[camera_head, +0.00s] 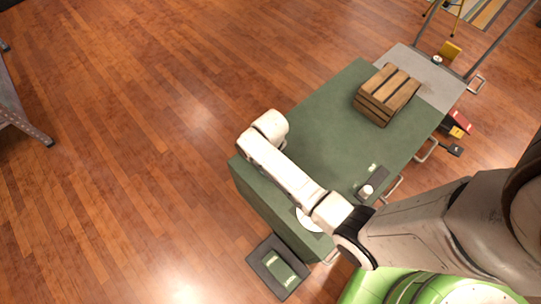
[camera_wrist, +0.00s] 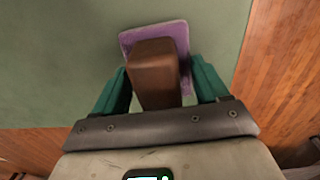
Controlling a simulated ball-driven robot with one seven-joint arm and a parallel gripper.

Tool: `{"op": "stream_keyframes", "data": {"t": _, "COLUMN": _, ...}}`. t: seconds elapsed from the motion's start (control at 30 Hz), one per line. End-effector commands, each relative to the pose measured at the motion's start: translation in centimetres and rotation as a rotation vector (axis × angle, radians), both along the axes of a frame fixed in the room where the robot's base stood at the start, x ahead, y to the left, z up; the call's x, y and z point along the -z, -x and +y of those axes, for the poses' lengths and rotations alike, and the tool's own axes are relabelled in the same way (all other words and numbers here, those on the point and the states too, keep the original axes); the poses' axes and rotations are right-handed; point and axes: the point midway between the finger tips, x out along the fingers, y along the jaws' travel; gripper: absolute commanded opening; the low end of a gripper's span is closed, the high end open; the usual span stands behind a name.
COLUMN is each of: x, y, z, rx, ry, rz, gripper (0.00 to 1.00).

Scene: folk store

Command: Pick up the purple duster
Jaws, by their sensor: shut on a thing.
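The purple duster (camera_wrist: 172,29) shows in the wrist view as a flat purple pad with a brown block-shaped handle (camera_wrist: 156,75) on top. It is over the green top of the cabinet (camera_wrist: 60,50). My gripper (camera_wrist: 158,80) has its teal fingers on both sides of the handle and is shut on it. I cannot tell whether the pad touches the surface. In the head view my arm reaches over the left end of the green cabinet top (camera_head: 335,115); the duster and my fingers are hidden there.
A wooden crate (camera_head: 387,94) stands toward the far end of the cabinet top. A dark tray with small items (camera_head: 373,183) lies near its right edge. A dark box with a green panel (camera_head: 277,268) is on the floor by the near end. Wooden floor (camera_head: 120,130) to the left is open.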

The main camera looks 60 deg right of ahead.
Motion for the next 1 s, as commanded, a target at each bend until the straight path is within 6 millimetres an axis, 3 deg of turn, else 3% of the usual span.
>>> {"op": "stream_keyframes", "data": {"t": 0.27, "x": -0.6, "y": -0.1, "z": 0.0, "rx": 0.0, "ry": 0.0, "rz": -0.002, "gripper": 0.41}}
{"op": "stream_keyframes", "data": {"t": 0.5, "x": -3.7, "y": 0.0, "z": -0.1, "rx": 0.001, "ry": 0.0, "rz": -0.002, "gripper": 0.41}}
{"op": "stream_keyframes", "data": {"t": 0.8, "x": -9.6, "y": 3.1, "z": -4.0, "rx": 0.005, "ry": 0.001, "rz": -0.003, "gripper": 0.41}}
{"op": "stream_keyframes", "data": {"t": 1.0, "x": -11.2, "y": 5.9, "z": -7.4, "rx": 0.005, "ry": 0.0, "rz": -0.001, "gripper": 0.41}}
